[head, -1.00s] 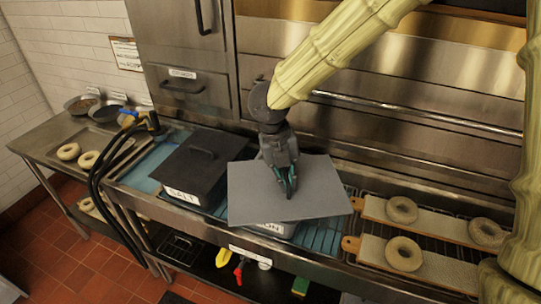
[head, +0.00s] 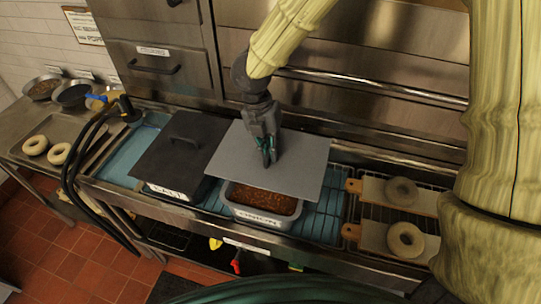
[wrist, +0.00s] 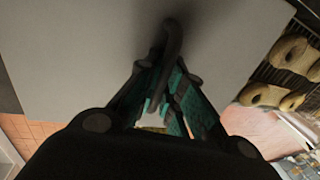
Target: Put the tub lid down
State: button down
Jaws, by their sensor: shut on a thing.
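The tub lid (head: 298,158) is a flat grey sheet, held level above the tub. My gripper (head: 268,158) is shut on it from above; in the wrist view the fingers (wrist: 165,95) close around the dark handle (wrist: 172,45) on the grey lid (wrist: 85,50). The open tub (head: 262,217) has a pale rim and a label on its front and holds reddish-brown contents. The lid covers the tub's back part from view, and the front part is uncovered. Whether the lid touches the tub's rim I cannot tell.
A dark-lidded tub labelled SALT (head: 180,155) stands just left. Boards with bagels (head: 405,240) lie on a rack to the right. A black hose (head: 75,165) and a tray with bagels (head: 35,145) are further left. Blue rack (head: 325,215) shows right of the open tub.

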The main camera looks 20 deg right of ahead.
jog(key=shift+s+f+p, duration=0.3)
jog(key=shift+f, duration=0.3)
jog(key=shift+s+f+p, duration=0.25)
jog(key=shift+f, duration=0.3)
jog(key=shift+w+f, duration=0.35)
jog(key=shift+f, duration=0.35)
jog(key=shift+s, duration=0.25)
jog(key=c, duration=1.5)
grip_release()
jog(key=shift+w+f, duration=0.1)
jog(key=shift+w, duration=0.05)
jog(key=shift+c, duration=0.2)
jog(key=shift+w+r, duration=0.1)
jog(key=shift+r, duration=0.55)
notch_tip(320, 180, up, 11)
jog(key=w+a+b, duration=0.1)
jog(key=b, duration=0.2)
jog(key=shift+a, duration=0.4)
